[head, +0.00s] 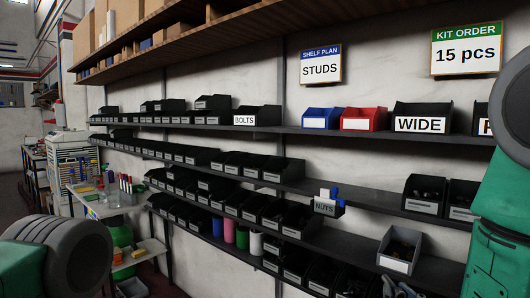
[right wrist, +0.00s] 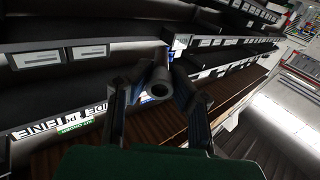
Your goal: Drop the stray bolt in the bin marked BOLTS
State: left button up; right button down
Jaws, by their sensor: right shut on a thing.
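The bin marked BOLTS (head: 257,117) is black with a white label and stands on the upper bin shelf, left of the middle in the head view. My right gripper (head: 396,288) shows only partly at the bottom edge of the head view, low and to the right of that bin. In the right wrist view my right gripper (right wrist: 158,95) is shut on a grey, round-ended piece, seemingly the bolt (right wrist: 160,84). Its far end is hidden. My left gripper is out of view; only part of my left arm shows at lower left.
Blue (head: 321,118), red (head: 363,119) and WIDE (head: 420,118) bins share the BOLTS bin's shelf. A tilted grey bin (head: 399,250) stands near my right gripper.

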aim_at(257, 116)
jog(key=i+j+z, duration=0.2)
jog(key=i+j, duration=0.2)
jog(key=j, duration=0.2)
jog(key=i+j+z, duration=0.1)
jog(key=j, duration=0.2)
jog(key=i+j+z, duration=0.1)
jog(key=i+j, duration=0.15)
jog(key=i+j+z, duration=0.1)
jog(key=j, duration=0.3)
jog(key=i+j+z, duration=0.1)
jog(key=j, duration=0.25)
jog(key=i, duration=0.1)
